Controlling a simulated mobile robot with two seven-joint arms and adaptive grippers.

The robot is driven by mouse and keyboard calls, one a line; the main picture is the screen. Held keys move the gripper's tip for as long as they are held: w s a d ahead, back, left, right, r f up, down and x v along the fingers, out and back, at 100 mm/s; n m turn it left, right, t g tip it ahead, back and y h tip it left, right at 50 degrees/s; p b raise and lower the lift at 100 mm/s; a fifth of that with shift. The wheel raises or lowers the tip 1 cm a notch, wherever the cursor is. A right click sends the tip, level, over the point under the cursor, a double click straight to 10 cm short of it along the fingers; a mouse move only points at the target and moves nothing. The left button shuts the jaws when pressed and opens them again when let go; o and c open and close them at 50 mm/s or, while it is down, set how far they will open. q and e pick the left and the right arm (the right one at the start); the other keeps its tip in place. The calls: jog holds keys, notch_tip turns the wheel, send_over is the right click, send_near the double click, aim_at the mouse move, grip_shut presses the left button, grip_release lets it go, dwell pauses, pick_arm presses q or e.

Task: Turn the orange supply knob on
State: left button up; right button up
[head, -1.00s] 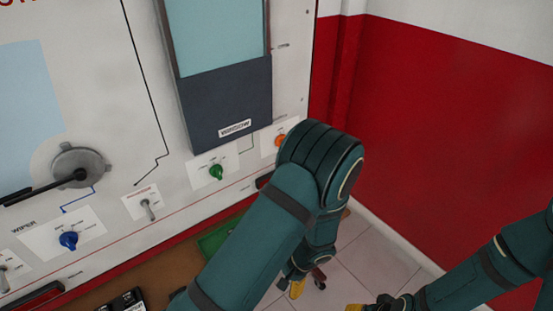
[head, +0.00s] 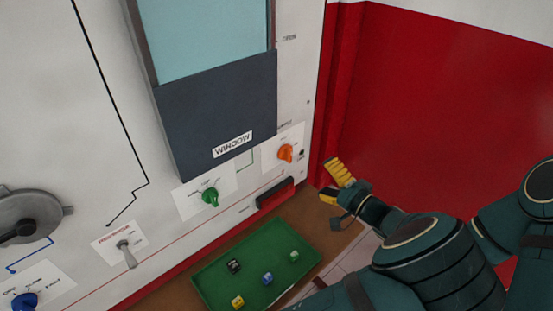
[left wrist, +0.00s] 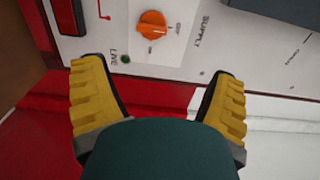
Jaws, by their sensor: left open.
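The orange supply knob (head: 285,153) sits on a white plate at the lower right of the panel in the head view. In the left wrist view the orange knob (left wrist: 152,25) is at the top, on a plate marked SUPPLY, beyond the fingertips and between their lines. My left gripper (head: 337,182) is to the right of and a little below the knob in the head view, apart from it. Its yellow fingers are spread and empty in the left wrist view (left wrist: 158,80). My right gripper is not in view.
A green knob (head: 210,197) is left of the orange one. A dark handle (head: 275,193) juts out below it. A green tray (head: 203,279) with several small coloured blocks lies on the brown bench. A red wall (head: 440,110) stands at the right.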

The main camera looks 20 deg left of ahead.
aim_at(291, 157)
pick_arm(q)
jog(key=x, duration=0.4)
jog(key=f+b+x, duration=0.1)
jog(key=x, duration=0.9)
jog(key=shift+f+b, duration=0.15)
jog(key=shift+b, duration=0.25)
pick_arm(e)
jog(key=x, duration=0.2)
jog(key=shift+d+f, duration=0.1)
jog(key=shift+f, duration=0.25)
pick_arm(q)
jog(key=c, duration=1.2)
